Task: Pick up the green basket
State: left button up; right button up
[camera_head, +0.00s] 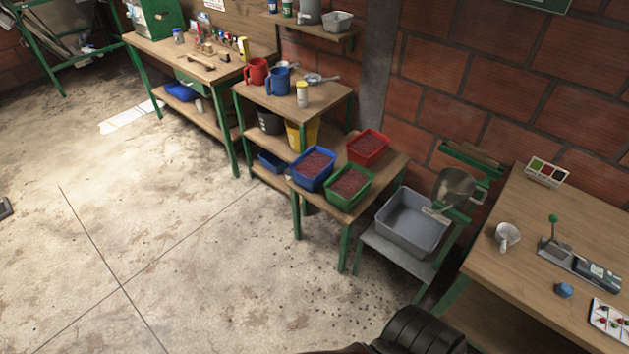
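The green basket (363,195) stands upright on a low wooden table with green legs, right of the picture's middle. It is filled with dark red berries or beans. A blue basket (326,178) stands close to its left and a red basket (382,156) stands behind it, both with similar contents. Neither gripper can be made out. A black ribbed part of my own body shows at the bottom edge, well in front of the baskets.
Right of the baskets, a grey tub (412,228) sits on a low stand beneath a metal pulper (456,188). A wooden workbench (525,235) fills the right side. A shelf table (310,93) with mugs stands behind the baskets.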

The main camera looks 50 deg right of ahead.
aim_at(346, 187)
jog(key=z, duration=0.2)
jog(key=i, duration=1)
jog(key=z, duration=1.15)
jog(key=i, duration=0.7)
jog(key=z, duration=0.6)
